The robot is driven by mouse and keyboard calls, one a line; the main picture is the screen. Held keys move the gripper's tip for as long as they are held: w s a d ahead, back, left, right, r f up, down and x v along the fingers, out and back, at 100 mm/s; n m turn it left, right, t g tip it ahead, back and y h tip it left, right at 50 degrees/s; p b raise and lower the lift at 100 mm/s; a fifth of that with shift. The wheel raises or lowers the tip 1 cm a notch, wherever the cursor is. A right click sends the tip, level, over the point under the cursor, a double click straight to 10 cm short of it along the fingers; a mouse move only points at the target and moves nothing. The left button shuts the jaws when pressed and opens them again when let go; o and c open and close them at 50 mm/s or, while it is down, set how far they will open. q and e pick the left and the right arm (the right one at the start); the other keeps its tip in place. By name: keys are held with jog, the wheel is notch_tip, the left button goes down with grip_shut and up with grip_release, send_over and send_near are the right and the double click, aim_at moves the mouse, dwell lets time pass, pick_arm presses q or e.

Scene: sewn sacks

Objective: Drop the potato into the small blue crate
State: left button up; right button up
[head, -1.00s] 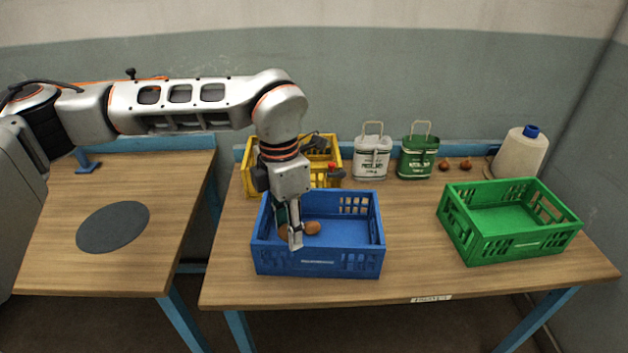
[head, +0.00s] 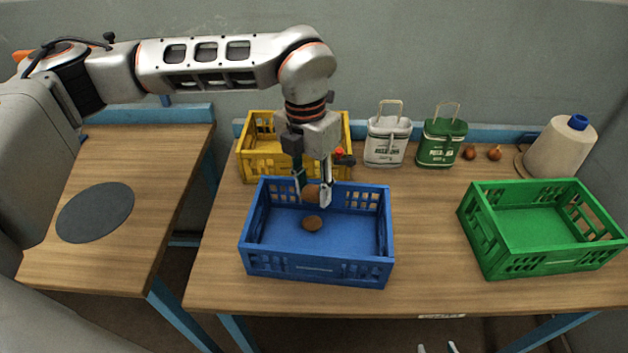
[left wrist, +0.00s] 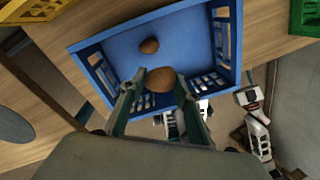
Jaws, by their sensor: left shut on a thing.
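My left gripper (head: 312,190) is shut on a brown potato (head: 311,194) and holds it over the back part of the blue crate (head: 318,271). In the left wrist view, the potato (left wrist: 159,79) sits between the two fingertips (left wrist: 160,84). Another brown potato (head: 312,223) lies on the crate floor; it also shows in the left wrist view (left wrist: 149,46). Only the fingertips of my right gripper (head: 437,348) show, apart, at the bottom edge of the head view, in front of the table.
A yellow crate (head: 250,165) stands behind the blue crate. A green crate (head: 545,262) is at the right. White (head: 386,142) and green (head: 441,145) containers, two onion-like items (head: 482,153) and a cone-shaped spool (head: 561,147) stand at the back. The table between the crates is clear.

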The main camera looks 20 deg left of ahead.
aim_at(313, 201)
pick_arm(q)
notch_tip(313, 201, down, 3)
jog(key=shift+w+r+b, duration=0.1)
jog(key=shift+r+b, duration=0.1)
jog(key=shift+b, duration=0.3)
jog(key=shift+f+b, duration=0.35)
jog(key=shift+f, duration=0.35)
jog(key=o, duration=1.1)
jog(key=shift+r, duration=0.1)
